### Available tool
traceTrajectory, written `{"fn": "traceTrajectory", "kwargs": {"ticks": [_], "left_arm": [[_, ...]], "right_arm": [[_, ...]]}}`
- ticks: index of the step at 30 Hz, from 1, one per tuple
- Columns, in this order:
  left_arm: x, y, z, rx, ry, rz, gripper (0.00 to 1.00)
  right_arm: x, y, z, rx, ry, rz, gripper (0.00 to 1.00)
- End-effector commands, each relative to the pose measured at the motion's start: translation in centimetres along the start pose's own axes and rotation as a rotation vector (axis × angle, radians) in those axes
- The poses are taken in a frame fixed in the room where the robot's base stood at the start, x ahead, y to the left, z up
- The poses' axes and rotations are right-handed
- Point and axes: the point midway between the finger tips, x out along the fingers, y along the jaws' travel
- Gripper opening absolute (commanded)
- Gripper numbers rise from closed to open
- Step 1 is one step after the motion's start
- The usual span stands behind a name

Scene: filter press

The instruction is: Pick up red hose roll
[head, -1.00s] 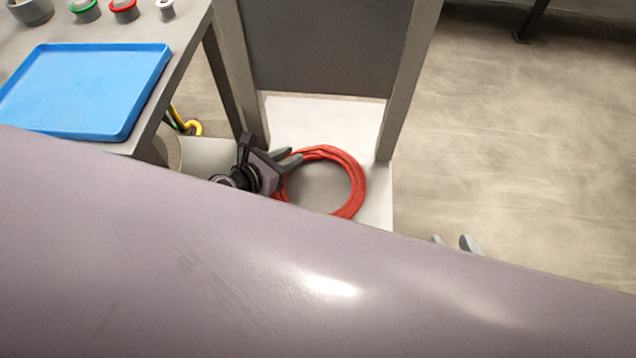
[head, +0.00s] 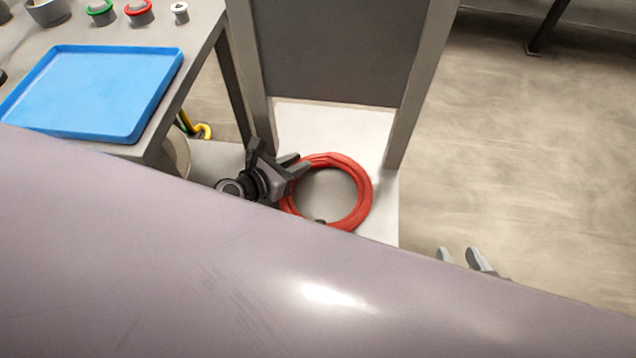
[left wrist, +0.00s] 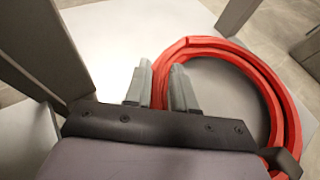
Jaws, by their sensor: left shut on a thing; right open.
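The red hose roll (head: 363,192) is a coiled ring that appears to lie flat on a pale low surface below a grey panel. My left gripper (head: 298,166) is at the left side of the ring. In the left wrist view its two grey fingers (left wrist: 162,88) are shut on the left part of the red hose roll (left wrist: 265,85), with the rest of the ring to the right. My right gripper (head: 462,258) is open and empty, apart from the hose at the right. Only its fingertips show; my own large body part hides the rest.
A table with a blue tray (head: 95,90) stands at the left. Small pots, one with a green rim (head: 101,12) and one with a red rim (head: 139,11), are behind the tray. Grey posts frame the panel (head: 330,55).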

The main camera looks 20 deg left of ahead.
Motion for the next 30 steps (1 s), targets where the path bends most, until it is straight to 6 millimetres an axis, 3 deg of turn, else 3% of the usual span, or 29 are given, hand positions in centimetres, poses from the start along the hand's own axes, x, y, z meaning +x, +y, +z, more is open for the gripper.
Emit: {"fn": "traceTrajectory", "kwargs": {"ticks": [10, 13, 22, 30], "left_arm": [[-0.9, 0.0, 2.4, -0.002, -0.004, 0.001, 0.00], [-1.5, 0.0, 3.8, -0.001, -0.005, 0.001, 0.00], [-3.1, 0.0, 7.7, -0.002, -0.004, 0.001, 0.00], [-3.8, 0.0, 9.3, -0.002, -0.004, 0.001, 0.00]], "right_arm": [[-0.8, 0.4, -1.0, 0.013, -0.013, 0.010, 0.43], [-1.2, 1.5, 1.1, 0.033, -0.071, 0.038, 0.43], [-2.6, 3.3, 2.7, 0.074, -0.141, 0.081, 0.43], [-3.2, 3.4, 1.8, 0.078, -0.144, 0.084, 0.43]]}}
